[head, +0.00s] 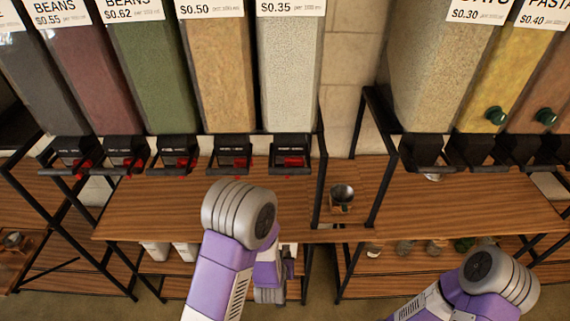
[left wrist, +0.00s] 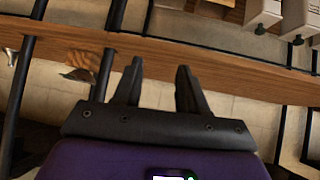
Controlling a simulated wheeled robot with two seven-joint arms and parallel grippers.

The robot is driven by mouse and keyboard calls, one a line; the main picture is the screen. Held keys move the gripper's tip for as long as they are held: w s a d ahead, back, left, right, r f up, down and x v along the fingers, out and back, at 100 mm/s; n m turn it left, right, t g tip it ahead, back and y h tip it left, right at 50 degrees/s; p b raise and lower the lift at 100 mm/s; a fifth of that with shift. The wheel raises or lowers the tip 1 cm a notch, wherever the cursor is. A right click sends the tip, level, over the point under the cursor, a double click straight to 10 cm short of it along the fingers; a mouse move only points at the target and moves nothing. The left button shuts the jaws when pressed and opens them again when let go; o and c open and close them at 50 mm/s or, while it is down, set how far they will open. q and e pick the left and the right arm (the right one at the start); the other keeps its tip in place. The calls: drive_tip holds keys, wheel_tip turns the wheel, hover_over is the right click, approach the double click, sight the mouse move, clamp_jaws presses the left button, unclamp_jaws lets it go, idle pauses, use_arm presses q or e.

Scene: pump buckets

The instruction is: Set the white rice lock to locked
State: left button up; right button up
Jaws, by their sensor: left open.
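The dispenser that looks like white rice (head: 290,80) has pale white grains and a $0.35 label. Its product name is cut off at the top. Its black outlet (head: 291,142) carries a red lock piece (head: 293,161); I cannot tell its setting. My left arm comes up below the outlets, with its hand pointing down, low by the shelf front and partly hidden by the arm. In the left wrist view my left gripper (left wrist: 157,82) is open, with nothing between its fingers. My right arm is at the lower right of the head view; its gripper is out of view.
A wooden shelf (head: 160,205) runs under the outlets. Black frame posts (head: 319,160) stand right of the pale-grain dispenser. A metal scoop in a holder (head: 342,195) hangs between the racks. Other bins stand on both sides. White containers (left wrist: 262,15) show in the left wrist view.

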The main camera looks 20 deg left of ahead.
use_arm(q)
drive_tip(key=w+r+t+y+p, duration=0.2)
drive_tip(key=w+r+t, duration=0.15)
drive_tip(key=r, duration=0.85)
drive_tip(key=w+r+t+y+p, duration=0.15)
drive_tip(key=r+t, duration=0.35)
drive_tip(key=r, duration=0.8)
drive_tip(key=p+x, duration=0.1)
drive_tip(key=x, duration=0.6)
drive_tip(key=shift+d+f+n, duration=0.3)
drive_tip(key=shift+f+n, duration=0.05)
drive_tip(key=shift+n, duration=0.05)
drive_tip(key=shift+w+g, duration=0.1)
drive_tip(key=shift+g, duration=0.15)
clamp_jaws()
